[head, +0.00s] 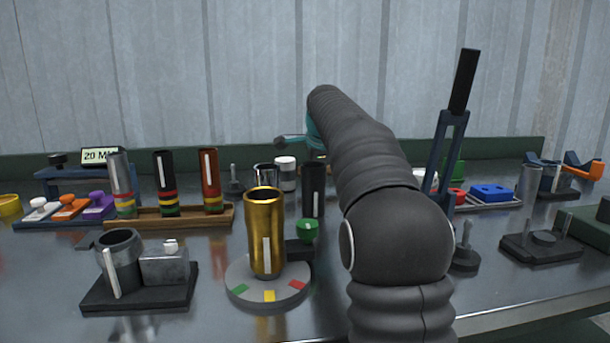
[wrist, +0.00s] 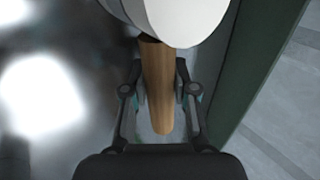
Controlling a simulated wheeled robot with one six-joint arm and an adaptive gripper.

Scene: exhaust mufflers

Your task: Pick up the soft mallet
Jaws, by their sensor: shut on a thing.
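The soft mallet shows in the wrist view, with a large pale white head (wrist: 185,18) at the top and a wooden handle (wrist: 159,90) running down between the fingers. My gripper (wrist: 160,75) is shut on the handle just below the head, one finger on each side. In the head view my dark arm reaches over the bench towards the back. My gripper and its hold on the mallet are hidden there behind the arm and the bench items.
A gold cylinder (head: 265,225) stands on a round grey base (head: 240,283) near the front. A wooden rack (head: 145,217) with several banded tubes is at the left. A tall dark lever (head: 463,80) rises right of my arm. A green ledge (wrist: 250,70) runs close beside the mallet.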

